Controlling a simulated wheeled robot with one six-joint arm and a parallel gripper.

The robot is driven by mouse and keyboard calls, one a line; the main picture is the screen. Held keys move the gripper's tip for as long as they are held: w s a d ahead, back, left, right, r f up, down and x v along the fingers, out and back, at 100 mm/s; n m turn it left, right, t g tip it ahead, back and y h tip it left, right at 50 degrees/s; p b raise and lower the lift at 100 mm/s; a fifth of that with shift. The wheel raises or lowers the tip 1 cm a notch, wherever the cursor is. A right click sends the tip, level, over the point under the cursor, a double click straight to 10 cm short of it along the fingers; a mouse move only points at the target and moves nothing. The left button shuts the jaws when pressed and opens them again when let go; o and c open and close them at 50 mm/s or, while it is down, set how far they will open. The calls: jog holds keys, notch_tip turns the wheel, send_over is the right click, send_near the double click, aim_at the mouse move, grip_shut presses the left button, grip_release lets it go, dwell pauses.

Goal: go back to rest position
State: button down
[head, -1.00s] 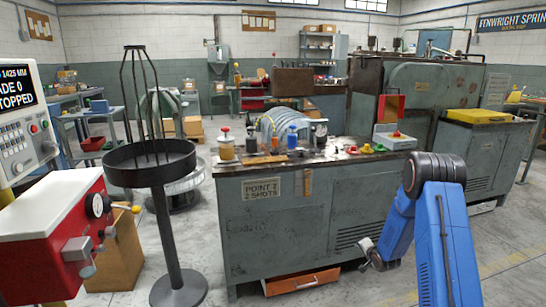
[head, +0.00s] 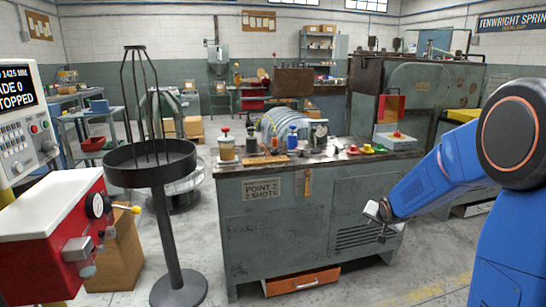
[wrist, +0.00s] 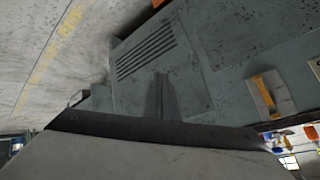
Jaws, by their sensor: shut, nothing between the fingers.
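My gripper (head: 380,218) is in front of the right part of the grey workbench cabinet (head: 262,225) in the head view, near its vent slats. It looks shut and empty, with its fingers low and apart from any object. My blue arm reaches in from the right side. In the wrist view the gripper fingers (wrist: 160,97) show as a dark narrow shape against the cabinet front, with the vent slats (wrist: 146,50) at upper left.
A black round tray stand (head: 152,178) and a red machine (head: 62,228) stand at left. Grey floor (head: 400,285) is open at front right.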

jog(key=s+a+r+n+g, duration=0.1)
jog(key=s+a+r+n, duration=0.1)
jog(key=s, duration=1.3)
jog(key=s+a+r+n+g, duration=0.2)
jog(key=s+a+r, duration=0.2)
jog(key=s, duration=1.1)
jog(key=s+a+r+n+g+y, duration=0.1)
jog(key=s+r, duration=0.3)
jog(key=s, duration=1.2)
jog(key=shift+a+n, duration=0.9)
